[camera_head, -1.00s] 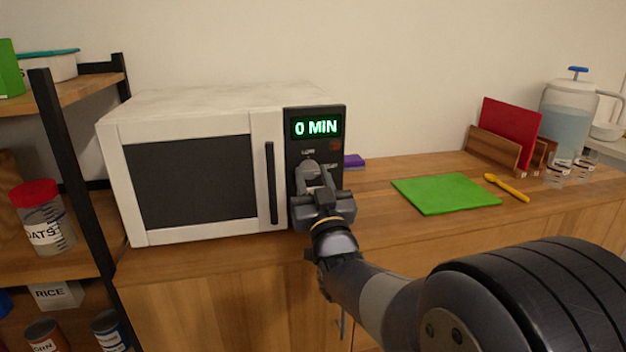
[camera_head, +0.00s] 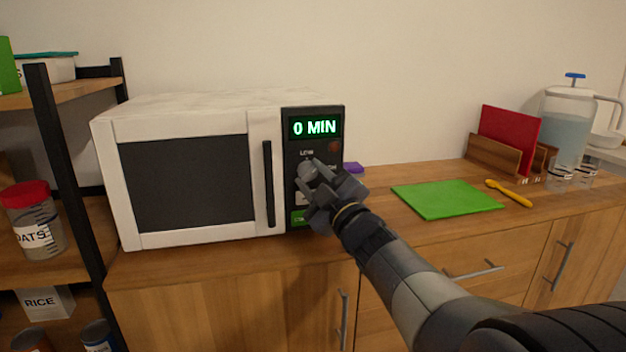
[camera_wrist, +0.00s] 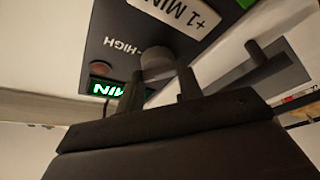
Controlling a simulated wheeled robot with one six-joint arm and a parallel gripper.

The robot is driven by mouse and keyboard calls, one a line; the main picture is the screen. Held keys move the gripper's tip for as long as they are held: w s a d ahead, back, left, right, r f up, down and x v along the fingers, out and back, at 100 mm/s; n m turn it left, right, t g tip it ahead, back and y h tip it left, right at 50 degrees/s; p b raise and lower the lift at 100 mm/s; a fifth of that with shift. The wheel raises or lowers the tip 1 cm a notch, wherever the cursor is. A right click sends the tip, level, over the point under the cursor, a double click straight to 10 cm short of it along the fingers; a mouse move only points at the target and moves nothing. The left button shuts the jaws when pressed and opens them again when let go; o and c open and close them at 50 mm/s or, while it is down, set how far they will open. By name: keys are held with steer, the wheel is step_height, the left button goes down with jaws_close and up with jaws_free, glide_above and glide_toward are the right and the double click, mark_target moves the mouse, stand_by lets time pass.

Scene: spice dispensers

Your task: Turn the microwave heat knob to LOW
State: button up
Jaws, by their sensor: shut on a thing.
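The white microwave (camera_head: 190,105) stands on the counter with its door shut. Its dark control panel (camera_head: 326,157) is on the right side, with a green display (camera_head: 315,128) reading "0 MIN". The round grey heat knob (camera_head: 307,171) sits below a small label that seems to read "LOW". My gripper (camera_head: 313,186) is shut on the knob, its jaws tilted. In the wrist view the knob (camera_wrist: 157,63) lies between my two fingers, beside a "HIGH" label (camera_wrist: 123,47). The knob's pointer is hidden or too small to read.
The door handle (camera_head: 268,184) is just left of the panel. A white "+1 MIN" button (camera_wrist: 180,12) and a green button (camera_head: 298,217) are below the knob. A green board (camera_head: 447,199) and yellow spoon (camera_head: 510,193) lie to the right. A shelf (camera_head: 65,190) stands left.

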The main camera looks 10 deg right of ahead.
steer(key=n, duration=0.1)
steer(key=n+g+p, duration=0.1)
steer(key=n, duration=0.1)
steer(key=n+p, duration=0.1)
steer(key=n, duration=0.1)
steer(key=shift+d+r+g+y, duration=0.1)
steer(key=shift+r+g+y, duration=0.15)
steer(key=shift+g+y, duration=0.15)
steer(key=shift+f+n+g+p, duration=0.1)
steer(key=shift+n+g+p, duration=0.95)
steer(key=shift+n, duration=0.95)
steer(key=shift+t, duration=0.25)
steer(key=o, duration=1)
steer(key=shift+p, duration=0.3)
steer(key=p+v, duration=0.2)
steer(key=v, duration=0.8)
steer(key=shift+s+d, duration=0.1)
steer(key=shift+s, duration=0.3)
steer(key=shift+w, duration=0.1)
